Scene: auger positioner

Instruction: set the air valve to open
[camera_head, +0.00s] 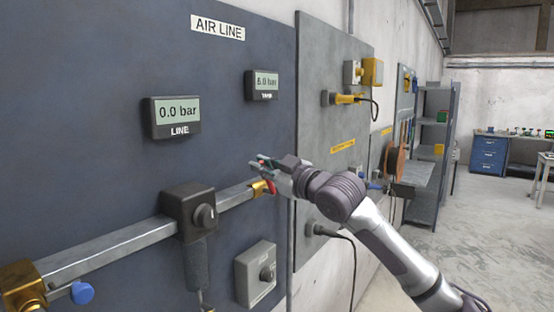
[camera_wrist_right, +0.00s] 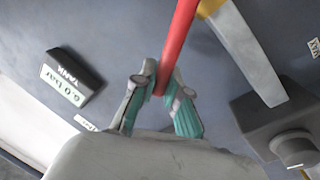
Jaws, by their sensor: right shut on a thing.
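The air valve's red lever (camera_head: 269,186) is at the right end of the metal pipe, next to a brass fitting (camera_head: 257,189). My right gripper (camera_head: 262,165) is at the lever; in the right wrist view the gripper (camera_wrist_right: 160,92) is shut on the red lever (camera_wrist_right: 180,40), near its end. The lever lies at an angle to the pipe (camera_wrist_right: 245,55). The LINE display (camera_head: 177,114) reads 0.0 bar. The TANK display (camera_head: 263,84) reads about 6.0 bar. My left gripper is not in view.
A dark box with a knob (camera_head: 190,212) sits on the pipe (camera_head: 130,239). A grey switch box (camera_head: 256,274) is below it. A blue knob (camera_head: 82,293) is at lower left. A grey panel (camera_head: 335,110) with plugs and cables stands to the right. Open floor lies beyond.

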